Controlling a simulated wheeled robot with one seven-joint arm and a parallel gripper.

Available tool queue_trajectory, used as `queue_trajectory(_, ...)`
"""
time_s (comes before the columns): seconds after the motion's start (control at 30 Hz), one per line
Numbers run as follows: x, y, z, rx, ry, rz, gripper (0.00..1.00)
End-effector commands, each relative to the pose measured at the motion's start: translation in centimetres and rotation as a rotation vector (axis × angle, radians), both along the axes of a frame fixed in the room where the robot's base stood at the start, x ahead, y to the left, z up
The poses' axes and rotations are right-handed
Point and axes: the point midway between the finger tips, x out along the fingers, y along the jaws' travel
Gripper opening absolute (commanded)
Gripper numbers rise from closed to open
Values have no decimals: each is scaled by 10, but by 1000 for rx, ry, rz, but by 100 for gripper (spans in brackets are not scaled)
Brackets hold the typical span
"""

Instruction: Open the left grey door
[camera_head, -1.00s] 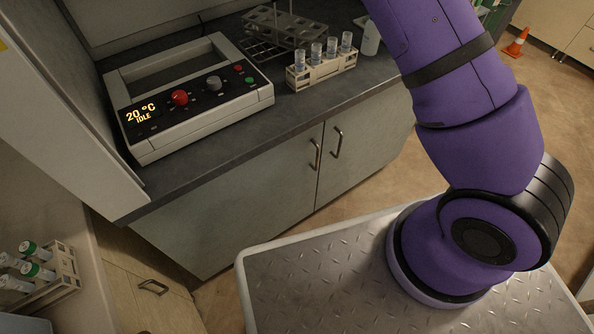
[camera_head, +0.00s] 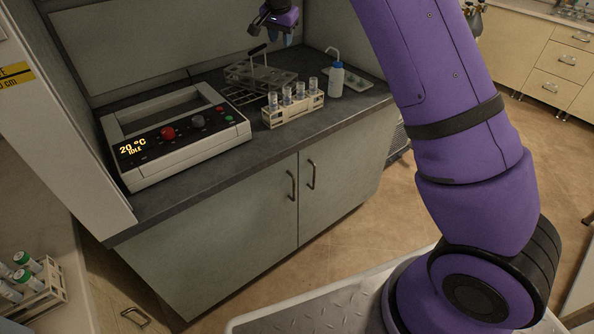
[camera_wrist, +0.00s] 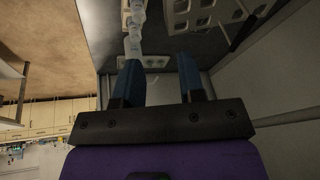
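The left grey door (camera_head: 220,248) is shut on the cabinet under the dark worktop. Its upright bar handle (camera_head: 291,185) sits near the door's right edge. The right grey door (camera_head: 342,182) is shut beside it, with its own handle (camera_head: 311,174). My gripper (camera_head: 279,38) is above the back of the worktop, over the racks, well above and behind the door handles. In the wrist view its two blue fingers (camera_wrist: 160,80) stand apart with nothing between them. The grey doors do not show in the wrist view.
On the worktop stand a control unit (camera_head: 175,140), a rack of tubes (camera_head: 292,108), a grey rack (camera_head: 255,76) and a wash bottle (camera_head: 336,79). A tube rack (camera_head: 38,288) is at lower left. Floor (camera_head: 340,240) is clear before the doors.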

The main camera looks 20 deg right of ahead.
Motion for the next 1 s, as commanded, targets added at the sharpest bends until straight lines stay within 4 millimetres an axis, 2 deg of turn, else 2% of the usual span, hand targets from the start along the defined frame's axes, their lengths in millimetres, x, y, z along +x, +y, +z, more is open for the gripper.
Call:
queue_trajectory(0.27,-27,8,-58,-151,166,118,36)
queue_trajectory(0.57,-73,11,-136,-409,430,318,36)
queue_trajectory(0.8,-136,5,-215,-798,796,632,36)
queue_trajectory(1.0,-178,0,-261,-1188,1104,953,36)
